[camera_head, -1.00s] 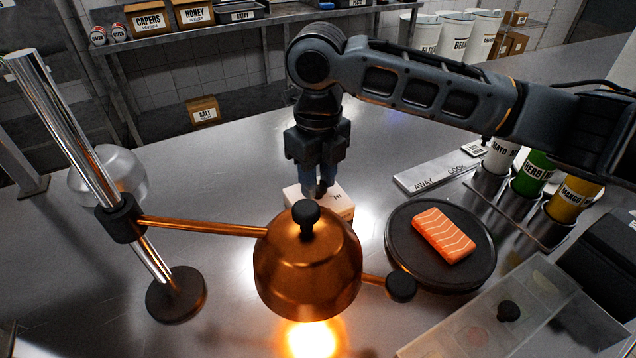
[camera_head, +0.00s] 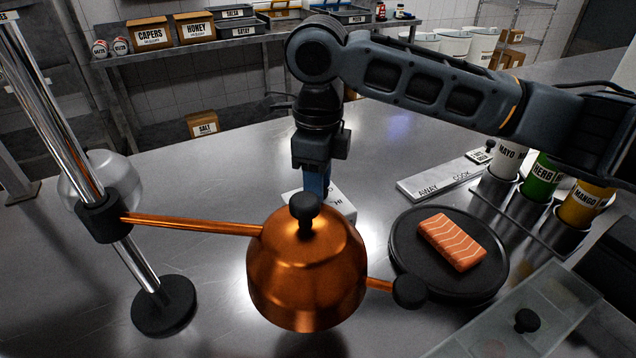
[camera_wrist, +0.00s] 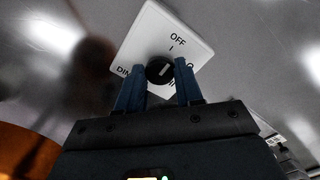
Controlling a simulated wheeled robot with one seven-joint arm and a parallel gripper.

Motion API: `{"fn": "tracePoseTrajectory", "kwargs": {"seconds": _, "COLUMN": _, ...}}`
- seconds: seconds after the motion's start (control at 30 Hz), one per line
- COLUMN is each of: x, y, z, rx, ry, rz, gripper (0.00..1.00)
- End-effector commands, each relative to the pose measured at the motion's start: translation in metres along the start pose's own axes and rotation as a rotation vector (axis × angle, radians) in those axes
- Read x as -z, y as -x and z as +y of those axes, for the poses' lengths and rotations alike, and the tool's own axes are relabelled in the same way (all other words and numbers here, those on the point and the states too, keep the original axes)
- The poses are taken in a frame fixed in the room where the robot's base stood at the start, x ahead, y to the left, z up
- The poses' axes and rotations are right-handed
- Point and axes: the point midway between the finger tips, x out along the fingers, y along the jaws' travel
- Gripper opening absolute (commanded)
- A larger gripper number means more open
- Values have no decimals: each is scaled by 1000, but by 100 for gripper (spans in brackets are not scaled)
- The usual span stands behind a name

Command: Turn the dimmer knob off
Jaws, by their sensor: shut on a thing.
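The dimmer box (camera_head: 344,201) is a white block on the steel counter behind the copper lamp. In the wrist view its white face (camera_wrist: 160,33) shows "OFF" at the top and partly hidden "DIM" lettering at the left. The black dimmer knob (camera_wrist: 159,69) has a pale line on it that points up and right, toward the OFF side. My gripper (camera_wrist: 160,82) has its blue fingers on either side of the knob, shut on it. In the head view my gripper (camera_head: 314,182) reaches down to the box, and the knob is hidden. The copper heat lamp (camera_head: 305,270) is dark beneath.
The lamp hangs on a copper rod from a chrome post (camera_head: 88,170) at left. A black plate (camera_head: 400,268) with a salmon piece (camera_head: 452,242) lies right. Behind it are an AWAY/COOK strip (camera_head: 425,187) and sauce bottles (camera_head: 540,178). A clear lidded container (camera_head: 480,335) stands front right.

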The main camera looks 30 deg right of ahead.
Motion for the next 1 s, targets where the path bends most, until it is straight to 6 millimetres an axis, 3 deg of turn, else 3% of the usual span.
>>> {"fn": "tracePoseTrajectory", "kwargs": {"seconds": 0.37, "x": 0, "y": 1, "z": -1, "rx": 2, "ry": 3, "rz": -1, "gripper": 5}}
{"fn": "tracePoseTrajectory", "kwargs": {"seconds": 0.4, "x": 0, "y": 1, "z": -1, "rx": 2, "ry": 3, "rz": -1, "gripper": 39}}
{"fn": "tracePoseTrajectory", "kwargs": {"seconds": 0.6, "x": 0, "y": 1, "z": 0, "rx": 1, "ry": 3, "rz": -1, "gripper": 59}}
{"fn": "tracePoseTrajectory", "kwargs": {"seconds": 0.87, "x": 0, "y": 1, "z": 0, "rx": 0, "ry": 3, "rz": 0, "gripper": 61}}
{"fn": "tracePoseTrajectory", "kwargs": {"seconds": 1.0, "x": -1, "y": 11, "z": 0, "rx": 1, "ry": 3, "rz": -3, "gripper": 61}}
